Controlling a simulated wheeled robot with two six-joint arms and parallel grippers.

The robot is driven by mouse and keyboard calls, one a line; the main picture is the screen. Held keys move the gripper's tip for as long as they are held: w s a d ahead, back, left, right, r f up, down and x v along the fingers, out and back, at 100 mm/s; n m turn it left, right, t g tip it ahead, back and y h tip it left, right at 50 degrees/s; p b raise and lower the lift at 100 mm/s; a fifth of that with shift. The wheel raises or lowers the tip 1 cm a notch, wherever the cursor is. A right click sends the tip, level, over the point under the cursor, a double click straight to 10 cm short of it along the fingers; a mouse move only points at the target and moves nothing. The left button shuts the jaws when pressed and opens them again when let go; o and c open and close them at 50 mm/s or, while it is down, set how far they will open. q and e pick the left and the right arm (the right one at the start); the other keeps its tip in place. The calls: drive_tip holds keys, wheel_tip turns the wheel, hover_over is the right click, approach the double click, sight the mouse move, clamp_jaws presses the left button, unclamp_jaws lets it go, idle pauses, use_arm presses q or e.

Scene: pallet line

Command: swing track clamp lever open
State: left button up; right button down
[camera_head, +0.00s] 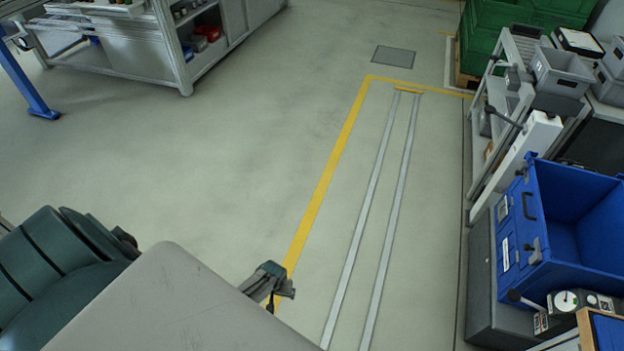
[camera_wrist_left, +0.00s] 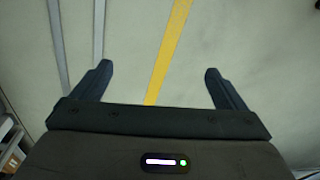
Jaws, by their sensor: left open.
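My left gripper (camera_head: 278,286) shows beyond the large grey link of my arm at the bottom of the head view, above the floor near the yellow line. In the left wrist view the two dark fingers (camera_wrist_left: 157,78) are spread apart with only floor between them. A dark lever with a round black knob (camera_head: 503,117) sticks out leftward from a white housing (camera_head: 541,132) at the right. Another black-knobbed lever (camera_head: 524,299) sits low beside a control panel. I cannot tell which is the track clamp lever. My left gripper touches neither. My right gripper is not seen.
Two metal rails (camera_head: 389,215) run along the floor beside a yellow line (camera_head: 327,178). A blue crate (camera_head: 536,190) stands at the right, with grey bins (camera_head: 560,75) behind it. A workbench (camera_head: 130,55) is at the upper left. The middle floor is clear.

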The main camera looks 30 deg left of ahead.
use_arm(q)
drive_tip(key=s+d+f+m+b, duration=0.1)
drive_tip(key=s+f, duration=0.4)
drive_tip(key=s, duration=0.5)
drive_tip(key=s+d+f+m+b, duration=0.1)
drive_tip(key=s+d+f+m, duration=0.1)
drive_tip(key=s+f, duration=0.3)
drive_tip(key=s+d+f+m+b, duration=0.1)
drive_tip(key=s+f, duration=0.3)
drive_tip(key=s, duration=1)
drive_tip(key=shift+s+d+f+m+t+b, duration=0.3)
drive_tip(key=shift+s+d+f+m, duration=0.1)
drive_tip(key=shift+d+m, duration=0.35)
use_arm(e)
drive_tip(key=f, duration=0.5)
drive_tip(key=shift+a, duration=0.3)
use_arm(q)
drive_tip(key=shift+c, duration=0.4)
